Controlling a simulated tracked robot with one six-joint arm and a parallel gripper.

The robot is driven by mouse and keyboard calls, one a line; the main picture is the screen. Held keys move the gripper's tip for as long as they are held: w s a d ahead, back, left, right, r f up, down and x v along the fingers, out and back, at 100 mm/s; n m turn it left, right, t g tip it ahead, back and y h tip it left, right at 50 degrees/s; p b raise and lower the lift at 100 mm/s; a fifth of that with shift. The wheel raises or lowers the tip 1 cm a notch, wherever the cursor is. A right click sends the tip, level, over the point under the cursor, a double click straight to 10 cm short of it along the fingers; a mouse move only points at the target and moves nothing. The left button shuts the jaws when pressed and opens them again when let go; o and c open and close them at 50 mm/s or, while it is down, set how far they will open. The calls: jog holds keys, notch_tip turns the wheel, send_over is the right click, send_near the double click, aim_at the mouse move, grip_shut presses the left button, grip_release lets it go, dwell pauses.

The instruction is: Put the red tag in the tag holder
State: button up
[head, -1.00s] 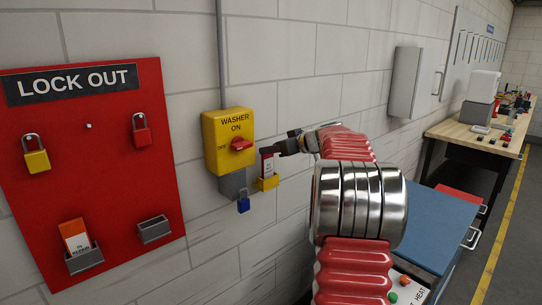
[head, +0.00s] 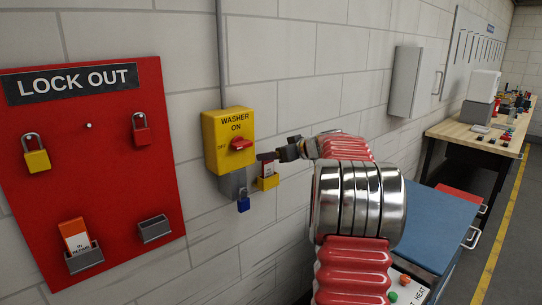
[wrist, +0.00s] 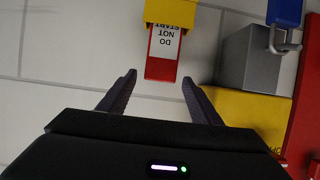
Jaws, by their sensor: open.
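The red tag (head: 267,167) stands in the yellow tag holder (head: 268,183) on the wall, right of and below the washer switch. In the wrist view the red tag (wrist: 163,52) shows its white label with "DO NOT START", and its far end is inside the yellow holder (wrist: 172,12). My gripper (wrist: 159,82) is open and empty, its fingertips apart and just clear of the tag's exposed end. In the head view my gripper (head: 280,154) is just above and right of the tag.
The yellow washer switch box (head: 228,140) and a blue padlock (head: 243,204) are left of the holder. The red lock-out board (head: 100,200) carries padlocks, an orange tag and grey holders. A blue-topped cabinet (head: 436,230) stands to the right.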

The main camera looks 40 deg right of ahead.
jog(key=v, duration=1.2)
jog(key=shift+r, duration=0.1)
dwell(0.4)
